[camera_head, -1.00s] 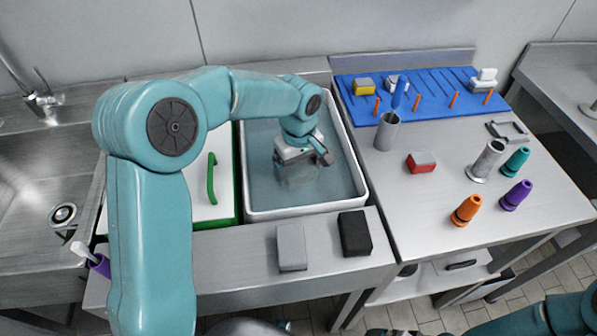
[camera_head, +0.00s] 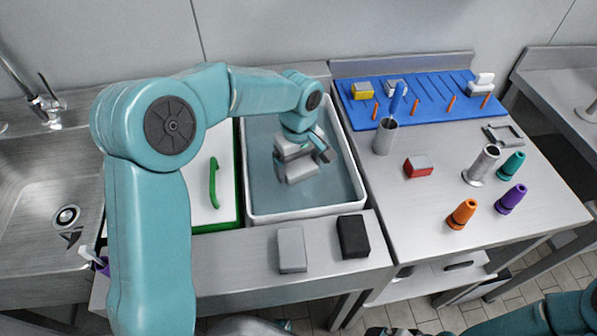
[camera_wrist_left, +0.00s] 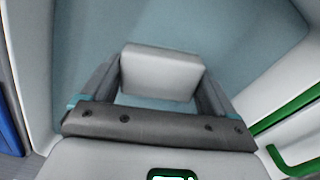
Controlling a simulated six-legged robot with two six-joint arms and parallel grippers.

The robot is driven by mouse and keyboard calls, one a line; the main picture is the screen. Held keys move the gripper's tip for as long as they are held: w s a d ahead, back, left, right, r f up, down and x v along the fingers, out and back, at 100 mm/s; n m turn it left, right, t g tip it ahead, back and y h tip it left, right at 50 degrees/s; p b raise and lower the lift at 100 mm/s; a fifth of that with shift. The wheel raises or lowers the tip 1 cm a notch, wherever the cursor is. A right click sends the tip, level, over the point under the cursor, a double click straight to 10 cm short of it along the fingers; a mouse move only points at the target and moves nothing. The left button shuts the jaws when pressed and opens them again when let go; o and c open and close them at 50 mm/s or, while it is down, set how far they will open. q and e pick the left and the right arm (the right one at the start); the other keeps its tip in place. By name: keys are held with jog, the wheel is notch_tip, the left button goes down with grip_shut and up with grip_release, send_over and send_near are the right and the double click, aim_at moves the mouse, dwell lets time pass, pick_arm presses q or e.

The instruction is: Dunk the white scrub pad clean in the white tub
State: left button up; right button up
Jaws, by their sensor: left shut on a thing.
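My left gripper (camera_head: 303,160) is inside the white tub (camera_head: 357,195), shut on the white scrub pad (camera_head: 301,172). The left wrist view shows the pad (camera_wrist_left: 161,73) as a pale block between the two dark fingers, with blue-grey water (camera_wrist_left: 225,40) beyond it. In the head view the pad looks clear and bright, over or at the water surface; the exact gap cannot be told. My right gripper (camera_head: 392,332) shows only as a dark bit at the bottom edge, and its jaws cannot be made out.
A white board with a green rim (camera_head: 228,226) lies left of the tub. Grey (camera_head: 291,250) and black (camera_head: 354,236) blocks lie in front. Right are a red-and-grey block (camera_head: 418,167), metal cups, coloured cones and a blue rack (camera_head: 440,110). A sink (camera_head: 40,180) is far left.

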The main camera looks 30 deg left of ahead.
aim_at(299, 165)
pick_arm(q)
jog(key=shift+r+p, duration=3.1)
jog(key=shift+r, duration=1.4)
notch_tip(299, 165, up, 4)
jog(key=p, duration=0.3)
jog(key=shift+s, duration=0.15)
